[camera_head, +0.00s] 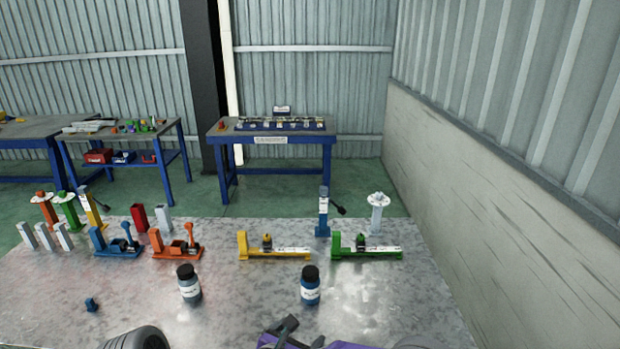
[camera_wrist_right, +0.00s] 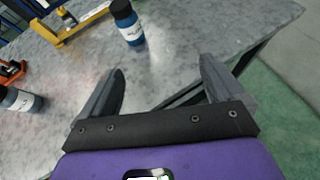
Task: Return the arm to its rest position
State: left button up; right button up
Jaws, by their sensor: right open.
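My right gripper (camera_head: 300,335) is at the bottom edge of the head view, low over the near side of the metal table (camera_head: 240,325). Its purple body is partly cut off. In the right wrist view the two dark fingers of the right gripper (camera_wrist_right: 160,70) are spread apart with nothing between them. They are near the table's edge, with green floor beyond. My left gripper does not show; a grey rounded arm part is at the bottom left of the head view.
Two dark blue bottles with white labels, the left one (camera_head: 189,284) and the right one (camera_head: 310,286), stand upright on the table. Behind them are blue (camera_head: 118,243), orange (camera_head: 178,243), yellow (camera_head: 275,248) and green (camera_head: 366,247) fixtures. A wall (camera_head: 500,190) runs along the right.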

pick_arm(q)
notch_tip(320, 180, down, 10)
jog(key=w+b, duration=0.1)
jog(key=b, duration=0.8)
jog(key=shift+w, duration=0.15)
pick_arm(e)
jog(key=s+d+f+m+g+y, duration=0.3)
jog(key=s+f+m, duration=0.3)
jog(key=f+m, duration=0.5)
jog(key=s+d+f+m+g+y, duration=0.3)
jog(key=f+m, duration=0.8)
jog(key=f, duration=0.5)
jog(key=s+d+f+m+g+y, duration=0.3)
jog(key=s+d+f+m, duration=0.3)
jog(key=f, duration=0.8)
jog(key=s+m+g, duration=0.1)
jog(key=s+m, duration=0.2)
jog(key=m, duration=0.2)
jog(key=shift+s+d+f+m, duration=0.25)
jog(key=shift+s+f+m, duration=0.05)
jog(key=shift+f, duration=0.05)
jog(key=shift+s, duration=0.15)
